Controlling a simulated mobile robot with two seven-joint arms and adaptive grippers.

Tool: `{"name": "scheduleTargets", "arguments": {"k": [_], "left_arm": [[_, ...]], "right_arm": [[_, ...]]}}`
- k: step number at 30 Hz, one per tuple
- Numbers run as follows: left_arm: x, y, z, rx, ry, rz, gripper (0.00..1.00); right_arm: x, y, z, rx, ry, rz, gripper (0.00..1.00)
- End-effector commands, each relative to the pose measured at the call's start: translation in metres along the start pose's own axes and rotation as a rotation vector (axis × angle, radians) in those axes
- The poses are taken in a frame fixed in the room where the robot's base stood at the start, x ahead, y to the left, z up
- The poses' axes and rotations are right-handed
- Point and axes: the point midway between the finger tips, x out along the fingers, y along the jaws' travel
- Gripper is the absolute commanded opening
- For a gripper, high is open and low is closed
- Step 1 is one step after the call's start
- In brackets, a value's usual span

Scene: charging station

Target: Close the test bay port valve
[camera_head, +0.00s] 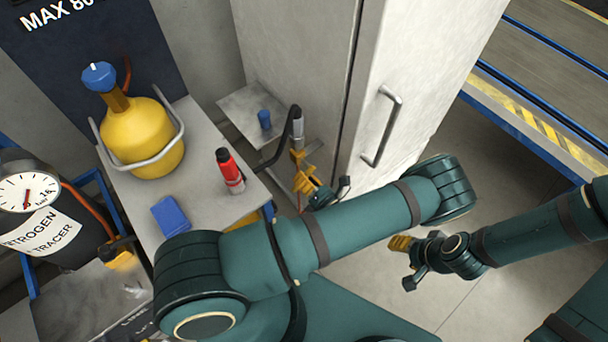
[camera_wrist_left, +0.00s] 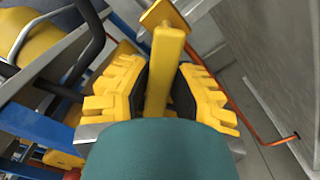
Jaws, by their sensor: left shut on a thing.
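A yellow valve handle (camera_wrist_left: 168,55) rises between the black-padded yellow fingers of my left gripper (camera_wrist_left: 160,95) in the left wrist view. The fingers are shut on it from both sides. In the head view my left gripper (camera_head: 305,184) is beside the white cabinet, at the yellow handle below a grey and black fitting (camera_head: 297,128). The valve body is mostly hidden behind the handle and my gripper. My right gripper (camera_head: 400,243) is over the floor at the right, away from the valve; its finger gap is too small to judge.
A yellow gas cylinder (camera_head: 145,135), a red bottle (camera_head: 229,170) and a blue box (camera_head: 170,215) stand on the grey bench. The cabinet (camera_head: 400,50) with its handle is close behind my left arm. An orange hose (camera_wrist_left: 262,135) runs beside the gripper. Floor space is open at the right.

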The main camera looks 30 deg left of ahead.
Motion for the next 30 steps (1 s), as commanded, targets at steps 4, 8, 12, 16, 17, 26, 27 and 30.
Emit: {"name": "scheduleTargets", "arguments": {"k": [4, 8, 12, 16, 17, 26, 27, 30], "left_arm": [[0.001, 0.007, 0.002, 0.137, -0.001, 0.004, 0.00], [0.001, 0.011, 0.002, 0.259, 0.000, 0.005, 0.00], [0.001, 0.015, 0.004, 0.380, 0.000, 0.004, 0.00], [0.001, 0.018, 0.005, 0.478, -0.001, 0.004, 0.00], [0.001, 0.018, 0.006, 0.497, -0.001, 0.004, 0.00], [0.001, 0.022, 0.008, 0.639, -0.001, 0.005, 0.00], [0.001, 0.022, 0.008, 0.649, -0.001, 0.005, 0.00], [0.001, 0.022, 0.009, 0.669, -0.001, 0.005, 0.00]], "right_arm": [[-0.005, -0.002, 0.001, 0.001, -0.002, 0.000, 0.53], [-0.008, -0.003, 0.001, 0.001, -0.004, 0.000, 0.53], [-0.011, -0.004, 0.001, 0.001, -0.005, 0.000, 0.53], [-0.013, -0.005, 0.001, 0.001, -0.007, 0.000, 0.53], [-0.013, -0.005, 0.002, 0.001, -0.007, 0.000, 0.53], [-0.016, -0.006, 0.002, 0.001, -0.008, 0.000, 0.53], [-0.017, -0.006, 0.002, 0.001, -0.009, 0.000, 0.53], [-0.017, -0.006, 0.002, 0.001, -0.009, 0.000, 0.53]]}}
